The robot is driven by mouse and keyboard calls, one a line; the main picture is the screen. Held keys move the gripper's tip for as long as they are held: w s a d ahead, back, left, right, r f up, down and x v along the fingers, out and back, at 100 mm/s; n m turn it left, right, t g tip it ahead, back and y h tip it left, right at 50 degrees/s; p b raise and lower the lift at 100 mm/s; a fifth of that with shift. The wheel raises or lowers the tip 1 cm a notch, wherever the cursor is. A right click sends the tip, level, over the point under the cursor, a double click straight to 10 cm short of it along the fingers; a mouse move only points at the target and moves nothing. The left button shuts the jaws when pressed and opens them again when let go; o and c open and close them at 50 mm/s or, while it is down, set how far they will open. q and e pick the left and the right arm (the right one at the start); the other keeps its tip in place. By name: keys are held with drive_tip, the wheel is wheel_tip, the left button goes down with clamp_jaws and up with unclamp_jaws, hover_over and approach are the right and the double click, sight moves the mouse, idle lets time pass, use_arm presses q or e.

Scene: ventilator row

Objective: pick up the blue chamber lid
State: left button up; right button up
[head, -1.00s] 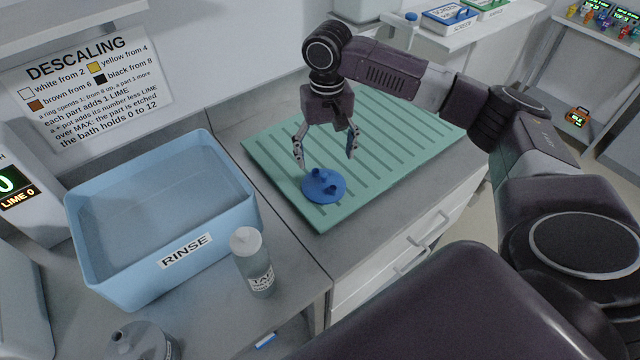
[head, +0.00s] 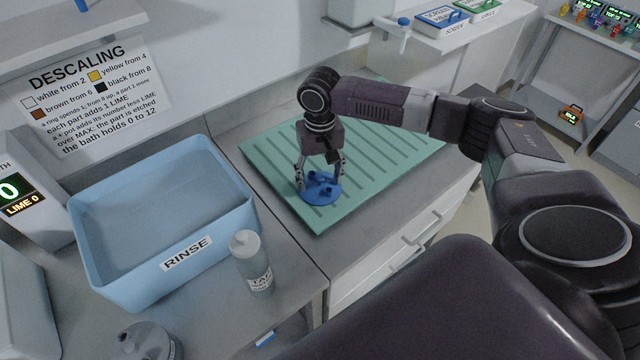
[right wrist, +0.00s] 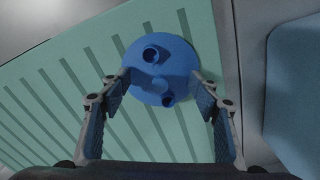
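The blue chamber lid (head: 321,190) is a round disc with short stubs on top. It lies flat on the green ribbed mat (head: 385,160), near the mat's front left corner. My right gripper (head: 320,181) is down at the lid, with one finger on each side of it. In the right wrist view the lid (right wrist: 160,72) lies just beyond and between the open fingertips (right wrist: 168,88); I cannot tell whether they touch it. My left gripper is not in view.
A blue RINSE tub (head: 165,225) stands left of the mat, with a grey bottle (head: 252,265) in front of it. Drawers (head: 405,250) are below the counter edge. The mat right of the lid is clear.

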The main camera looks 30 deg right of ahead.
drive_tip(key=c, duration=0.5)
drive_tip(key=shift+s, duration=0.1)
drive_tip(key=shift+c, duration=1)
